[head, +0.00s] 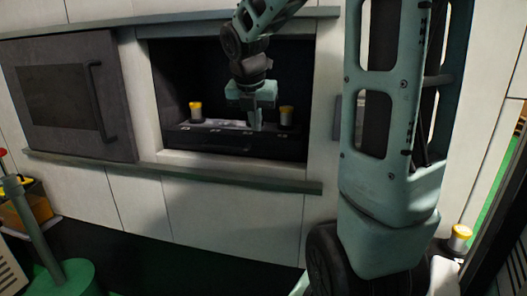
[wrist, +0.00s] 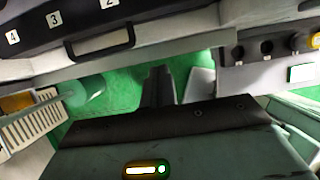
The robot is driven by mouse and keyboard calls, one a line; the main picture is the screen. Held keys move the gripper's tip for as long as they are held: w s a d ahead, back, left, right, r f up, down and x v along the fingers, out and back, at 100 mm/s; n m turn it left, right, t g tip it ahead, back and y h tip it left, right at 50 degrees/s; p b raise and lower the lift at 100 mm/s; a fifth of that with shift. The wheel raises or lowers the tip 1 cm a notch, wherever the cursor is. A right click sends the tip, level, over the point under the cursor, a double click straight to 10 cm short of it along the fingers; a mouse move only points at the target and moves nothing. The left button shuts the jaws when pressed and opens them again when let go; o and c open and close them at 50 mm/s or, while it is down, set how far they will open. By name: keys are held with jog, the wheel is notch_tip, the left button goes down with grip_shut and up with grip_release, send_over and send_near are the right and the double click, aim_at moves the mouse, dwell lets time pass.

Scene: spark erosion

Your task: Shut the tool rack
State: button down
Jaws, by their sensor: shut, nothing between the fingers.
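The tool rack (head: 215,142) is a dark, drawer-like unit low in the machine's recessed opening. In the wrist view the dark rack (wrist: 75,32) is at the upper left, with white labels 4, 3 and 2 along it and a dark bar handle in front. How far it stands out is hard to tell. My gripper (head: 256,124) points down at the rack's right half in the head view, its fingers together and empty. In the wrist view my gripper (wrist: 159,75) shows its dark fingers below and right of the handle; contact cannot be told.
A dark door (head: 60,95) with a bar handle stands left of the opening. Yellow-capped cylinders (head: 195,111) and (head: 286,115) flank the rack. A ledge (head: 180,172) runs below the opening. A green post (head: 40,240) stands at the lower left.

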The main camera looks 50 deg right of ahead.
aim_at(266, 136)
jog(key=b+x, duration=0.1)
jog(key=x, duration=0.9)
jog(key=shift+d+f, duration=0.15)
jog(key=shift+w+d+r, duration=0.1)
jog(key=shift+w+d, duration=0.1)
jog(key=shift+d, duration=0.35)
jog(key=shift+w+d+r, duration=0.15)
jog(key=shift+w+d, duration=0.1)
jog(key=shift+d, duration=0.35)
jog(key=shift+w+d, duration=0.25)
jog(key=shift+d, duration=0.3)
jog(key=shift+p, duration=0.4)
jog(key=shift+w+d+r+p, duration=0.1)
jog(key=shift+d+r+p, duration=0.1)
jog(key=shift+d+p, duration=0.2)
jog(key=d+p, duration=0.1)
jog(key=w+d+p, duration=0.1)
jog(key=d+p, duration=0.1)
jog(key=shift+w+r, duration=0.1)
jog(key=shift+w, duration=0.05)
jog(key=shift+w+d+f+p, duration=0.2)
jog(key=shift+w+d+p, duration=0.05)
jog(key=shift+d+p, duration=0.3)
